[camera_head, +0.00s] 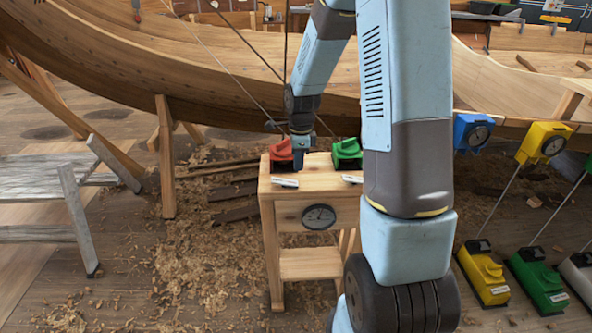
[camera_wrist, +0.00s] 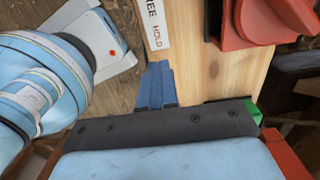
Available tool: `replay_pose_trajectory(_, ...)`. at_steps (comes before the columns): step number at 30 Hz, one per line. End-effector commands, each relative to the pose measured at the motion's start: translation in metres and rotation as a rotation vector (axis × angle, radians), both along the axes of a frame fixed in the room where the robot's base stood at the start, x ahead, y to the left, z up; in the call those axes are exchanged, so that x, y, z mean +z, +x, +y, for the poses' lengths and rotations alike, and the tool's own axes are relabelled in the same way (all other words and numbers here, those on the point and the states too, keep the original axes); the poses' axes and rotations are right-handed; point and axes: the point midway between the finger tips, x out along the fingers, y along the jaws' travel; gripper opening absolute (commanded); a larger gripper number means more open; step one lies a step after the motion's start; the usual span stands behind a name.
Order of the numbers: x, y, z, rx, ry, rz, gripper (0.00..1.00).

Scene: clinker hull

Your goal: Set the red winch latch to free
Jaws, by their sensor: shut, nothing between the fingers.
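The red winch latch (camera_head: 281,152) sits on the left of a small wooden stand's top. It also shows in the wrist view, where its red housing and raised knob (camera_wrist: 262,20) are at the upper right, cut by the frame edge. A white label (camera_wrist: 152,20) with HOLD and a partly cut word lies on the wood beside it. My gripper (camera_head: 299,166) is just right of the red latch in the head view. In the wrist view its blue fingers (camera_wrist: 158,82) are together, empty and apart from the red knob.
A green latch (camera_head: 347,150) stands on the same wooden stand (camera_head: 288,213), right of my gripper, partly behind my arm. The wooden hull (camera_head: 200,65) rises behind. Blue (camera_head: 472,132) and yellow (camera_head: 545,142) units stand at right.

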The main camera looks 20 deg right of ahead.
Motion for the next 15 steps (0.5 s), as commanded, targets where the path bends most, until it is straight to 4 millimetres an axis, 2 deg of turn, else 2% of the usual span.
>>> replay_pose_trajectory(1,0.011,0.000,-0.002,0.000,0.000,-0.005,0.00)
replay_pose_trajectory(9,0.061,-0.003,-0.013,0.002,0.000,-0.005,0.00)
replay_pose_trajectory(15,0.087,-0.005,-0.020,0.002,0.000,-0.003,0.00)
